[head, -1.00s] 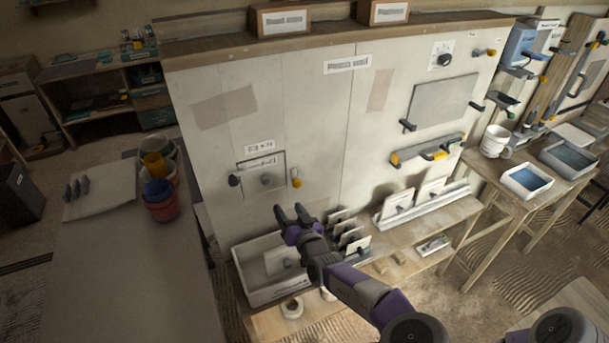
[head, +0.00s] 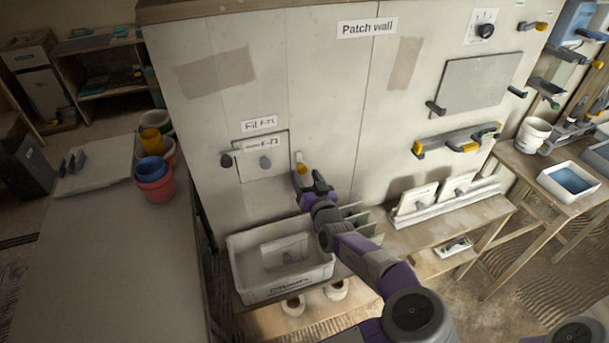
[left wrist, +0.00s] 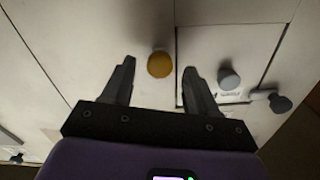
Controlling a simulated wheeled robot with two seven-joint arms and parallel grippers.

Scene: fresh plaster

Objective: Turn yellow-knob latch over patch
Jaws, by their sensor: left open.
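The patch (head: 250,168) is a pale square plate with a grey knob, set in the wall under a label. The yellow-knob latch (head: 300,158) is on the wall just right of the patch, apart from its edge. A dark-knob latch (head: 226,160) is at the patch's left edge. My left gripper (head: 309,179) is open at the yellow-knob latch and partly hides it. In the left wrist view the yellow knob (left wrist: 160,65) shows between the spread fingertips, with no finger seen touching it. The patch's grey knob (left wrist: 229,78) is right of the fingers there. My right gripper is out of view.
A white crate (head: 243,284) stands on the low bench below the patch. Several plates stand in a rack (head: 450,205) to the right. A yellow-handled tool (head: 455,142) is on the wall further right. Buckets (head: 155,187) stand on the left table.

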